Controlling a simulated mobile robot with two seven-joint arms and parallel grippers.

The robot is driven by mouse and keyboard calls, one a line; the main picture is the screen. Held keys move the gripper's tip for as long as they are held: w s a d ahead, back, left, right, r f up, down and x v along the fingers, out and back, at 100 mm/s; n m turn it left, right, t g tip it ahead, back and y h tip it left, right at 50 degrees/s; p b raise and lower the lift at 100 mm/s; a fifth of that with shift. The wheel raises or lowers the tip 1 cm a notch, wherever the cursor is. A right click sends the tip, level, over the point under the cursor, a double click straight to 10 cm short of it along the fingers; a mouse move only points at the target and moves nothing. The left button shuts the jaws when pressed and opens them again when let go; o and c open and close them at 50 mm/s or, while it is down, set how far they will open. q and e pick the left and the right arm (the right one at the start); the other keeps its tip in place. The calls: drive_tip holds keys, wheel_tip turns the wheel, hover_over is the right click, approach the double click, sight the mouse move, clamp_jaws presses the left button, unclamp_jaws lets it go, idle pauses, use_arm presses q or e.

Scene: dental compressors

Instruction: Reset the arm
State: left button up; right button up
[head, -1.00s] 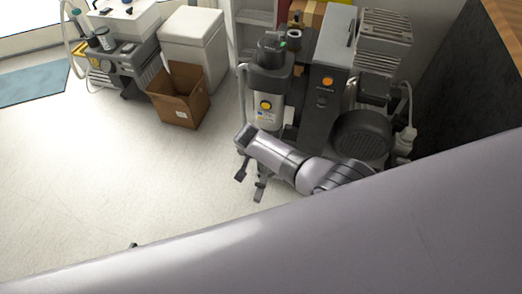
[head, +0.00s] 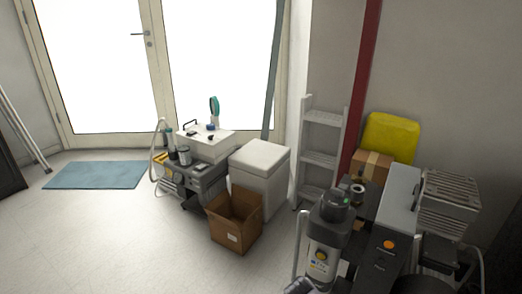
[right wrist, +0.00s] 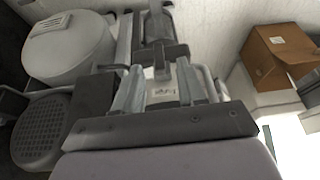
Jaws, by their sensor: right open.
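My right gripper (right wrist: 170,85) shows in the right wrist view with its two fingers apart and nothing visible between them. Beyond the fingers is compressor equipment with a white label (right wrist: 163,92); I cannot tell the distance to it. In the head view, a small part of what looks like my right arm (head: 299,286) shows at the bottom edge, in front of the compressor with the grey cylinder (head: 322,245). The rest of that arm is below the picture. My left gripper is not in view.
A tall grey compressor cabinet (head: 397,215) stands at the right. An open cardboard box (head: 236,222), a white bin (head: 260,165) and a dental cart (head: 203,178) stand in the middle. A step ladder (head: 322,150) is behind.

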drive_tip(key=s+d+r+n+t+y, duration=0.1)
drive_tip(key=s+n+t+y, duration=0.15)
drive_tip(key=s, duration=0.55)
drive_tip(key=s+d+r+n+t+y, duration=0.1)
drive_tip(key=s+d+n+t+y, duration=0.15)
drive_tip(key=s, duration=0.55)
drive_tip(key=s+d+r+n+p, duration=0.1)
drive_tip(key=s+r+n+p, duration=0.1)
drive_tip(key=r+p, duration=0.5)
drive_tip(key=s+d+r+n+t+p, duration=0.1)
drive_tip(key=s+r+p, duration=0.3)
drive_tip(key=r+p, duration=0.4)
wheel_tip(320, 180, up, 6)
drive_tip(key=shift+s+d+f+n+t+h, duration=0.1)
drive_tip(key=shift+s+d+n+t+h, duration=0.05)
drive_tip(key=shift+d+n+t+h, duration=0.2)
